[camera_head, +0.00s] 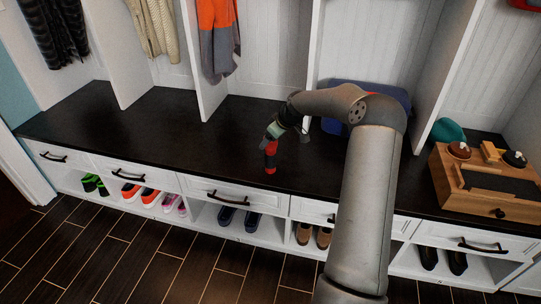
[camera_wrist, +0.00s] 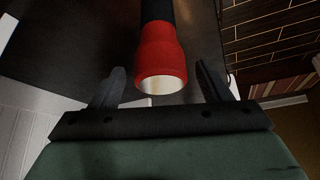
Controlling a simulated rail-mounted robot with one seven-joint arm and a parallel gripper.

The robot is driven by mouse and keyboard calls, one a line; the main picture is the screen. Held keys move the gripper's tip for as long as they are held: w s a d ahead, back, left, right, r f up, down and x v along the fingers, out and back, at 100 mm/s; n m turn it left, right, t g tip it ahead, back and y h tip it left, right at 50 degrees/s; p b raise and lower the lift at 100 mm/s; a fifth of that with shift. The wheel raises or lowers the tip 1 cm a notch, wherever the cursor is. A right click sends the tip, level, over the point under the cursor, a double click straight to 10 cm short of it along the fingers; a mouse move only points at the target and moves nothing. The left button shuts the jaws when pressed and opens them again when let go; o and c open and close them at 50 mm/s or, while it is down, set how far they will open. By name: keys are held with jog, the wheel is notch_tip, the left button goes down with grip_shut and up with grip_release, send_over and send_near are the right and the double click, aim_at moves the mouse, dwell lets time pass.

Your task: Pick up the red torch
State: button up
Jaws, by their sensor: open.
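The red torch (camera_head: 270,158) is on the black bench top near its front edge, in the middle of the head view. In the wrist view the torch (camera_wrist: 162,55) shows a red head with a pale lens end and a dark body running away from me. My gripper (camera_head: 275,132) is just above and behind the torch in the head view. In the wrist view my gripper (camera_wrist: 158,85) is open, with one finger on each side of the torch's lens end. Gaps show between the fingers and the torch, and nothing is held.
The black bench top (camera_head: 120,130) is clear to the left. A blue bag (camera_head: 372,92) stands behind my arm. A wooden box (camera_head: 490,185) with small items is at the right. White dividers (camera_head: 203,60) rise from the bench, and shoes (camera_head: 140,195) sit in cubbies below.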

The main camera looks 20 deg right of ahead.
jog(key=x, duration=0.2)
jog(key=shift+w+a+f, duration=0.15)
jog(key=shift+w+f, duration=0.05)
jog(key=shift+f, duration=0.1)
jog(key=c, duration=1.5)
jog(key=shift+r, duration=0.15)
